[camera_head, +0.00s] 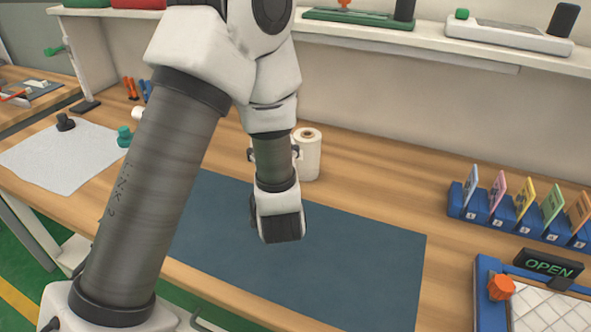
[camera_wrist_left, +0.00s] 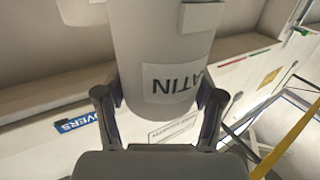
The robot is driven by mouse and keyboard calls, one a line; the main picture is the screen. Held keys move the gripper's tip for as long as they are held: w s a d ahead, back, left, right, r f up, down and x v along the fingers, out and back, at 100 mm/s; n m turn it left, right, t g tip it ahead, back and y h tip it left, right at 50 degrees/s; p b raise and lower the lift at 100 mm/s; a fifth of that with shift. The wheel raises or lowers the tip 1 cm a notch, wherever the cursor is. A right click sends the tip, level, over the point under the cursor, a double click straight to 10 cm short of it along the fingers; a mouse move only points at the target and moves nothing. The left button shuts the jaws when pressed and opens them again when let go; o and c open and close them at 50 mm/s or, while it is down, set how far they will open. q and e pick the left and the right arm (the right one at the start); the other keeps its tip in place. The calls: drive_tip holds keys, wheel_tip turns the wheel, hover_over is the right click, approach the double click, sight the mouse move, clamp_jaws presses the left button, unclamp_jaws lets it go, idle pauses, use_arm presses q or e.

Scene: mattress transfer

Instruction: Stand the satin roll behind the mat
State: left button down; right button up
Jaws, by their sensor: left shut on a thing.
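The satin roll (camera_head: 310,158) is a pale cream cylinder with a darker core hole at its top. In the head view it is upright, just behind the back edge of the dark blue mat (camera_head: 350,265). I cannot tell whether its base touches the table. In the left wrist view the roll (camera_wrist_left: 150,45) shows an upside-down SATIN label between the two fingers. My left gripper (camera_wrist_left: 158,97) is shut on the roll. In the head view my left arm hides most of this gripper (camera_head: 274,153) and part of the mat. My right gripper is not in view.
A pale cloth (camera_head: 60,155) with small knobs lies left. A blue rack (camera_head: 515,220) with colored cards, an OPEN sign (camera_head: 548,263) and a blue-framed tray (camera_head: 490,318) stand right. A white shelf (camera_head: 430,45) runs above the back. Bare wood lies right of the roll.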

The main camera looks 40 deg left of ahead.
use_arm(q)
drive_tip(key=shift+s+d+r, duration=0.15)
drive_tip(key=shift+d+r, duration=0.2)
drive_tip(key=shift+r, duration=0.1)
drive_tip(key=shift+w+r, duration=0.2)
drive_tip(key=shift+r, duration=0.1)
drive_tip(key=w+a+f+p, duration=0.3)
drive_tip(key=w+a+f, duration=0.2)
drive_tip(key=w+a, duration=0.4)
drive_tip(key=a, duration=0.3)
drive_tip(key=shift+w+f, duration=0.25)
drive_tip(key=shift+w, duration=0.05)
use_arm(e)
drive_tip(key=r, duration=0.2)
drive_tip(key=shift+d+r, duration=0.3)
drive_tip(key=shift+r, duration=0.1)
use_arm(q)
drive_tip(key=shift+f, duration=0.1)
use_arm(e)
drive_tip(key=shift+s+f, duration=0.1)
use_arm(q)
drive_tip(key=shift+c, duration=0.7)
unclamp_jaws()
drive_tip(key=shift+f, duration=0.1)
